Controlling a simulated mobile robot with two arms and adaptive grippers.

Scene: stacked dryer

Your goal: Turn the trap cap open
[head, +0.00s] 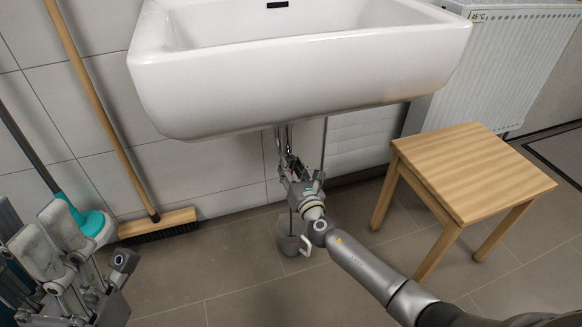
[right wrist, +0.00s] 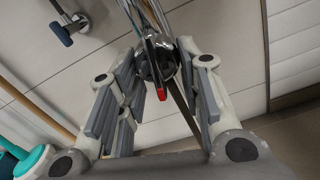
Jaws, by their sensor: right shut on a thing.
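The chrome drain trap (head: 284,138) hangs under the white sink (head: 300,75). In the right wrist view the chrome pipes (right wrist: 138,14) lead down to a dark, rounded trap cap (right wrist: 157,68) with a red mark on it. My right gripper (head: 288,165) reaches up under the sink and is shut on the trap cap; its fingers (right wrist: 160,72) stand on both sides of the cap in the right wrist view. The fingers hide much of the cap in the head view. My left gripper (head: 92,245) is at the lower left, open and empty, away from the trap.
A grey jug (head: 288,244) with a white handle stands on the floor below the trap. A wooden stool (head: 470,165) is at the right, before a radiator (head: 500,65).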

